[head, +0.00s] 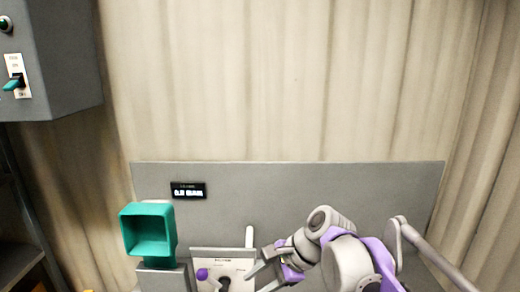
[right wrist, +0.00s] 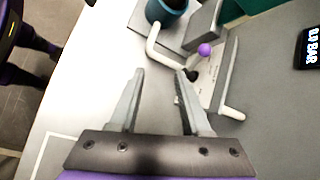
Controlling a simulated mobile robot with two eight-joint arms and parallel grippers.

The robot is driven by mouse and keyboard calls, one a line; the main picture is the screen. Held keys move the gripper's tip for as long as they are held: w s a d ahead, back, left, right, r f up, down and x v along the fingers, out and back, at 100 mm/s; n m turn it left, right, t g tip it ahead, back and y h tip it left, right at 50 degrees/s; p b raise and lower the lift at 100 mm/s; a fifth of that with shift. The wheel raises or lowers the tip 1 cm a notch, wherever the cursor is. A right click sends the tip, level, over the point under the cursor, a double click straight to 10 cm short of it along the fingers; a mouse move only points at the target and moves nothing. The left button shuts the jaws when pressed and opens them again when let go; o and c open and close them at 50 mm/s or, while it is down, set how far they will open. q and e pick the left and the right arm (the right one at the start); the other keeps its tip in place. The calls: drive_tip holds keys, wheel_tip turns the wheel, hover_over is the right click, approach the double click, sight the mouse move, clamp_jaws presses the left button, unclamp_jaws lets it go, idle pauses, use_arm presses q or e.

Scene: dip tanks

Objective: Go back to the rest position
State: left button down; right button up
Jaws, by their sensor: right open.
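My right gripper (head: 262,272) comes in from the lower right in the head view, beside a small white panel (head: 238,265). In the right wrist view the right gripper (right wrist: 160,74) has its two fingers spread, with nothing between them. The panel carries a purple knob (head: 203,274), which also shows in the right wrist view (right wrist: 205,50). A white lever (head: 250,237) stands at the panel's right edge. A black knob (right wrist: 190,75) is close to the right fingertip; I cannot tell whether they touch. My left gripper is not in view.
A teal square funnel-like box (head: 149,235) stands left of the panel. A grey backboard (head: 330,190) bears a dark pressure display (head: 188,190). A grey cabinet (head: 60,60) with a teal switch hangs at upper left. The space above the backboard is clear up to the wall.

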drive_tip(key=s+d+f+n+t+h, duration=0.4)
drive_tip(key=s+d+f+n+h, duration=0.3)
drive_tip(key=s+d+f+n, duration=0.6)
drive_tip(key=s+d+f, duration=0.4)
drive_tip(key=d+f, duration=0.1)
drive_tip(key=shift+d+f+n+h, duration=0.3)
drive_tip(key=shift+n, duration=0.1)
